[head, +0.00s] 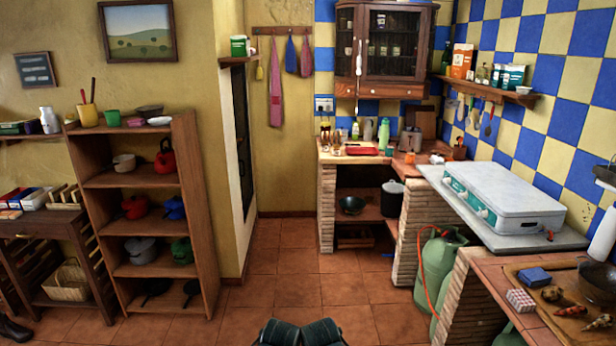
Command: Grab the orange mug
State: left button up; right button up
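A small orange, mug-like thing (410,158) stands on the brick counter at the back, right of the green bottle. It is too small to tell for sure that it is the mug.
The back counter also holds a red tray (362,151), a green bottle (384,134) and jars. A white stove (505,199) and a green gas cylinder (440,262) stand at right. A wooden shelf (190,215) with pots stands left. The tiled floor (290,270) between is clear.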

aim_at(410, 157)
jog(key=i+l, duration=0.2)
jog(key=i, duration=0.3)
jog(key=i+l, duration=0.15)
jog(key=i, duration=0.35)
jog(key=i+l, duration=0.2)
jog(key=i, duration=0.3)
jog(key=i+l, duration=0.15)
jog(key=i, duration=0.35)
jog(key=i+l, duration=0.2)
jog(key=i, duration=0.3)
jog(key=i+l, duration=0.2)
jog(key=i, duration=0.3)
